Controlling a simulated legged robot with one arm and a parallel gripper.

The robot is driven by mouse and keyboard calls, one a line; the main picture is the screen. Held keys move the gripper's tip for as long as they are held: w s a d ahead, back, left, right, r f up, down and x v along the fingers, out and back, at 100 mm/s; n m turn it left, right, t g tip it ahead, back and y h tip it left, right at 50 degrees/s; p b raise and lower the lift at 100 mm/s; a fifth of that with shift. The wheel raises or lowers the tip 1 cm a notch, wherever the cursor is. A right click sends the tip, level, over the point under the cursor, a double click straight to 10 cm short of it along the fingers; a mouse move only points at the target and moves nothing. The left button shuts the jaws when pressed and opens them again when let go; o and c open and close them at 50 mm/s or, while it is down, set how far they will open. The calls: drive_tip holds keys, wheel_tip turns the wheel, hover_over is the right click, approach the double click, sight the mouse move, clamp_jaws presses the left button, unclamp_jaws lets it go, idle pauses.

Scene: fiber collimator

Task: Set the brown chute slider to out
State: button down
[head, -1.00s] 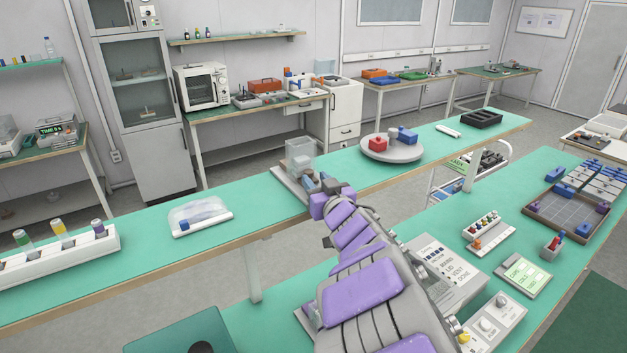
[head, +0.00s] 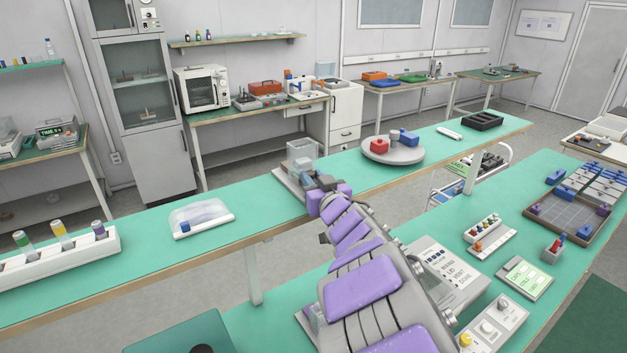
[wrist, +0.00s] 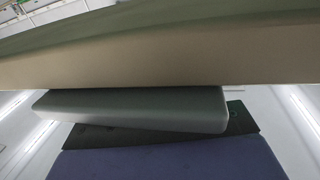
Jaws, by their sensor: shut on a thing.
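A device with a clear box (head: 301,152) on a grey base (head: 290,182) stands on the long green bench. My gripper (head: 322,181) is at its right front side, at the end of my purple-padded arm. In the wrist view, a broad brown band (wrist: 160,58), seen very close, runs across the picture against a grey finger (wrist: 135,108). My gripper is shut on what looks like the brown chute slider; the grip itself is mostly hidden. The slider cannot be made out in the head view, so its exact setting cannot be told.
A round grey turntable (head: 393,152) with red and blue pieces stands to the right on the bench. A clear domed tray (head: 200,215) and a white vial rack (head: 60,262) are to the left. The bench between dome and device is clear.

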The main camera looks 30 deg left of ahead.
idle(0.4)
drive_tip(key=shift+s+d+r, duration=0.1)
drive_tip(key=shift+s+d, duration=0.05)
drive_tip(key=shift+d, duration=0.2)
drive_tip(key=v, duration=0.1)
drive_tip(key=p+v, duration=0.1)
drive_tip(key=v, duration=0.1)
drive_tip(key=w+p+v, duration=0.1)
drive_tip(key=v, duration=0.1)
drive_tip(key=shift+s+d, duration=0.1)
drive_tip(key=shift+d, duration=0.35)
drive_tip(key=c, duration=1.2)
unclamp_jaws()
drive_tip(key=shift+o, duration=0.2)
